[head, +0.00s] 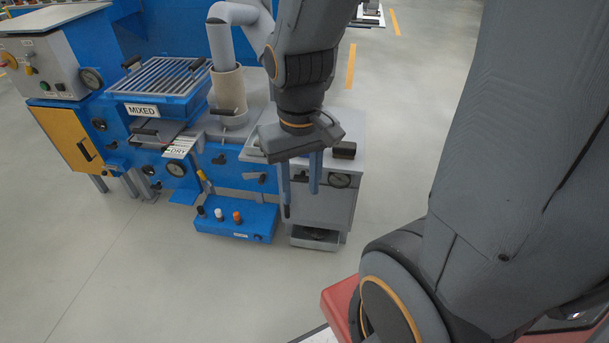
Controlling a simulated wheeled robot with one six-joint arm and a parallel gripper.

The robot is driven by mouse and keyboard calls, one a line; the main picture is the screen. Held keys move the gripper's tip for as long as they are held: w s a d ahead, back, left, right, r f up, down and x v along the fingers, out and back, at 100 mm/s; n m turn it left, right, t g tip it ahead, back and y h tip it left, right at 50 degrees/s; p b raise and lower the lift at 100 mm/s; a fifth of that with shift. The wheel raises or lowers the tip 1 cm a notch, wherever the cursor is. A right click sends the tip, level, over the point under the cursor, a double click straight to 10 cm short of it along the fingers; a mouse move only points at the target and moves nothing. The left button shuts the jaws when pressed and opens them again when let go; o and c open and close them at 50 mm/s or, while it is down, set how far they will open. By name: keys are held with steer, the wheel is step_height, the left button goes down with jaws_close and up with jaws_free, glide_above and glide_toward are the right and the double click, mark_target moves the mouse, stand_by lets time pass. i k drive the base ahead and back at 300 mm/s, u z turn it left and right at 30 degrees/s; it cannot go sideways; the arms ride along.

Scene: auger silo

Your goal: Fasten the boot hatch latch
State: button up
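My gripper (301,192) points down in front of the grey cabinet (325,208) at the right end of the machine. Its two blue fingers are apart with nothing seen between them. I cannot tell for sure which part is the boot hatch latch. The fingers overlap the cabinet front in the picture. I cannot tell whether they touch it, and they hide part of it.
A blue control box (236,222) with several knobs stands low in front. A grey tray (314,239) is under the cabinet. A grated hopper marked MIXED (160,78), a bent pipe (222,45) and an orange door (66,140) are left. The floor in front is clear.

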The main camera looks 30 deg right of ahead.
mark_target(302, 178)
steer(key=u, duration=0.8)
steer(key=k, duration=1.05)
steer(key=z, duration=1.25)
steer(key=i, duration=0.5)
steer(key=z, duration=0.1)
